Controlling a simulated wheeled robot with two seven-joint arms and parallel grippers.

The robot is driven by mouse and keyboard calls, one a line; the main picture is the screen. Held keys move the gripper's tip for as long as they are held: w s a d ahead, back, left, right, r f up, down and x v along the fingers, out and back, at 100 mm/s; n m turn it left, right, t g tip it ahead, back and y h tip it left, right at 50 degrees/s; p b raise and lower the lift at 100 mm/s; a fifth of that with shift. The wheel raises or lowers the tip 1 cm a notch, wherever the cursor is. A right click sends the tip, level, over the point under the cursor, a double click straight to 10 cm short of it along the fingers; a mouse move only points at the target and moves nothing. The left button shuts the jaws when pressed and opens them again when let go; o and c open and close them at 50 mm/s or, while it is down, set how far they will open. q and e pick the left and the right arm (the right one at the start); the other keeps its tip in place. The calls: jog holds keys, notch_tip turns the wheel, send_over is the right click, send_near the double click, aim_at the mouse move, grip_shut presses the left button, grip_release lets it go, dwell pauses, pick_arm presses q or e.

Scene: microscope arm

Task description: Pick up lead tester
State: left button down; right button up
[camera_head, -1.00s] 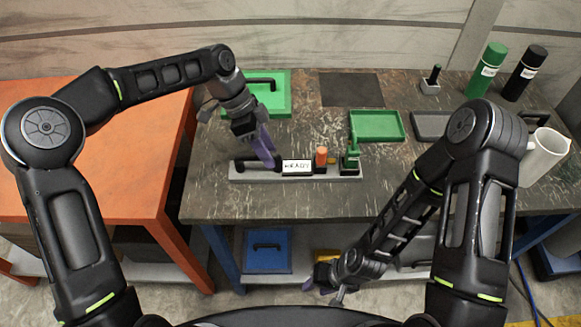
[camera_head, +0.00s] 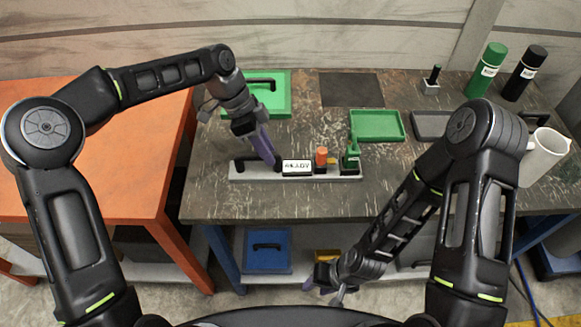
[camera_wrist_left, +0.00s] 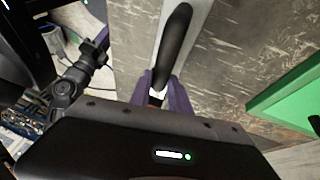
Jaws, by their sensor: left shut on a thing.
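The lead tester (camera_head: 295,178) is a long grey base on the dark table. It carries a black handle at its left, a white display reading READY, an orange part and a green part. My left gripper (camera_head: 271,161) reaches down to the handle's right end. In the left wrist view, the purple fingers (camera_wrist_left: 161,91) are shut on the black handle (camera_wrist_left: 174,42). The tester appears to rest on the table. My right gripper (camera_head: 318,286) hangs low in front of the table; its jaw opening is unclear.
A green case (camera_head: 276,105) stands behind the tester. A green tray (camera_head: 377,127) and a grey tray lie to the back right. Green and black bottles (camera_head: 487,72) and a white mug (camera_head: 543,157) are at the right. An orange table (camera_head: 100,150) adjoins on the left.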

dwell(0.4)
pick_arm(q)
jog(key=shift+r, duration=0.1)
jog(key=shift+w+r, duration=0.1)
jog(key=shift+r, duration=0.5)
notch_tip(320, 180, up, 9)
jog(key=b, duration=0.1)
jog(key=shift+f+b, duration=0.2)
jog(key=shift+b, duration=0.15)
dwell(0.4)
jog(key=shift+w+d+f+b, duration=0.1)
jog(key=shift+w+f+b, duration=0.1)
jog(key=shift+f+b, duration=1.45)
jog(key=shift+w+d+f+b, duration=0.15)
jog(key=shift+f+b, duration=0.5)
jog(key=shift+f, duration=1.9)
jog(key=shift+a+f, duration=0.1)
jog(key=shift+f, duration=0.05)
